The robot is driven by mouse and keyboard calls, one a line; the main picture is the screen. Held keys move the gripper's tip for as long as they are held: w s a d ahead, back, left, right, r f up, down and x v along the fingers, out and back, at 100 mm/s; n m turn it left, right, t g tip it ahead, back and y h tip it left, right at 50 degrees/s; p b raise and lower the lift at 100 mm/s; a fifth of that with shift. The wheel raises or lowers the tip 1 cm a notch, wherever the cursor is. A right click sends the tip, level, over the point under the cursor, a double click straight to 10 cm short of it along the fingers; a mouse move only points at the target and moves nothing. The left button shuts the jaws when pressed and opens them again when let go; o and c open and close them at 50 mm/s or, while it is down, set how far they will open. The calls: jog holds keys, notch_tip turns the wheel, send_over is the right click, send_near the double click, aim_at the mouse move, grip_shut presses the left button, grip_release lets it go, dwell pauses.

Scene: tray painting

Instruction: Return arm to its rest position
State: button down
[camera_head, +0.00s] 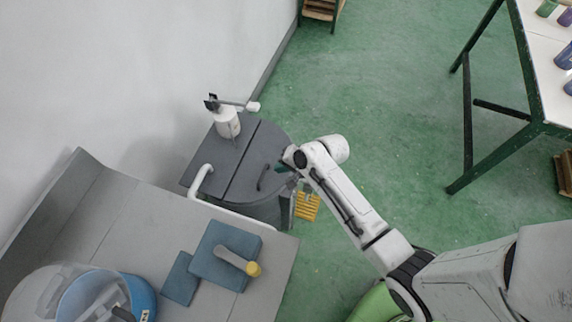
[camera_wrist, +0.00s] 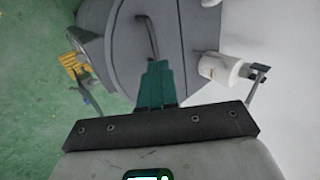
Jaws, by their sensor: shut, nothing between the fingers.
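My arm reaches from the lower right across the head view. My gripper (camera_head: 287,168) is at the right edge of a dark grey round-ended cabinet (camera_head: 236,178). In the wrist view, my green fingers (camera_wrist: 156,82) are together with nothing between them. They point at the cabinet's grey top, near a thin curved handle (camera_wrist: 148,38). The handle also shows in the head view (camera_head: 262,177), just left of my gripper. I cannot tell whether the fingertips touch it.
A white cylinder (camera_head: 227,124) with a side arm stands on the cabinet. A grey bench (camera_head: 130,215) holds blue pads (camera_head: 222,256), a yellow-ended tool (camera_head: 240,262) and a blue tub (camera_head: 140,296). A yellow slatted piece (camera_head: 307,206) is below my arm. Green floor is open right of the cabinet.

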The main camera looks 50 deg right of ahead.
jog(key=shift+v, duration=0.9)
jog(key=shift+s+f, duration=0.1)
jog(key=shift+s, duration=0.15)
